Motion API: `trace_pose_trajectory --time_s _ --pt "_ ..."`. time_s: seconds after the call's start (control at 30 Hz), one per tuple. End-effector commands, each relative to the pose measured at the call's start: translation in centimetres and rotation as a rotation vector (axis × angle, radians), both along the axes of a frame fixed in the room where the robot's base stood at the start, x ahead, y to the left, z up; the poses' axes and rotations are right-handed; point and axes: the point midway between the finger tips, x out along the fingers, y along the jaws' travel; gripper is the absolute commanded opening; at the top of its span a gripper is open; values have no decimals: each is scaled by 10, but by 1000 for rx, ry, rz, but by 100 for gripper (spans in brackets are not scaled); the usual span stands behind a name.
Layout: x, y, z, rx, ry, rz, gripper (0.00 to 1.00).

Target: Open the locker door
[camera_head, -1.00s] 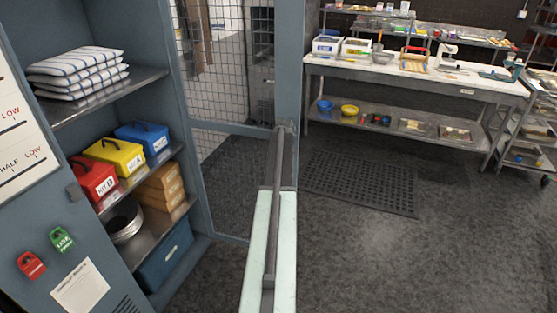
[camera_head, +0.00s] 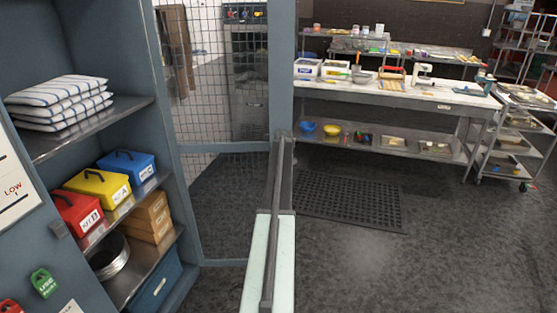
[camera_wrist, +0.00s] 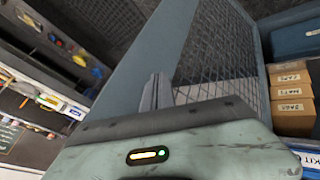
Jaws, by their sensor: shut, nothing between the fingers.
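The locker stands open at the left of the head view, with its shelves (camera_head: 110,121) bare to view. Its blue-grey mesh door (camera_head: 281,70) is swung out from the right side of the opening; the floor shows through the mesh. The door's frame also shows in the wrist view (camera_wrist: 168,50). My gripper (camera_head: 284,134) is shut with nothing in it, at the door's outer upright in the head view. In the wrist view its fingers (camera_wrist: 151,92) lie close against the frame; I cannot tell whether they touch it.
Folded striped cloths (camera_head: 60,103), red (camera_head: 77,214), yellow (camera_head: 98,189) and blue (camera_head: 127,167) kit boxes, and brown boxes (camera_head: 148,218) sit on the shelves. A solid panel with tags (camera_head: 43,282) stands at left. A workbench (camera_head: 400,95) stands behind; the floor (camera_head: 390,265) at right is clear.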

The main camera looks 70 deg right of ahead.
Motion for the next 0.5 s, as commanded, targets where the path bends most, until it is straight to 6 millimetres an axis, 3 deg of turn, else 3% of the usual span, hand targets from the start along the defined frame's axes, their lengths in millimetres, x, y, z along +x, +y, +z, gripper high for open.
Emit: trace_pose_trajectory --time_s 0.23,0.4,0.5 --pt "4 15 0 0 0 7 0" --pt "-5 46 0 0 1 6 0" --pt "-22 48 34 0 0 2 0"
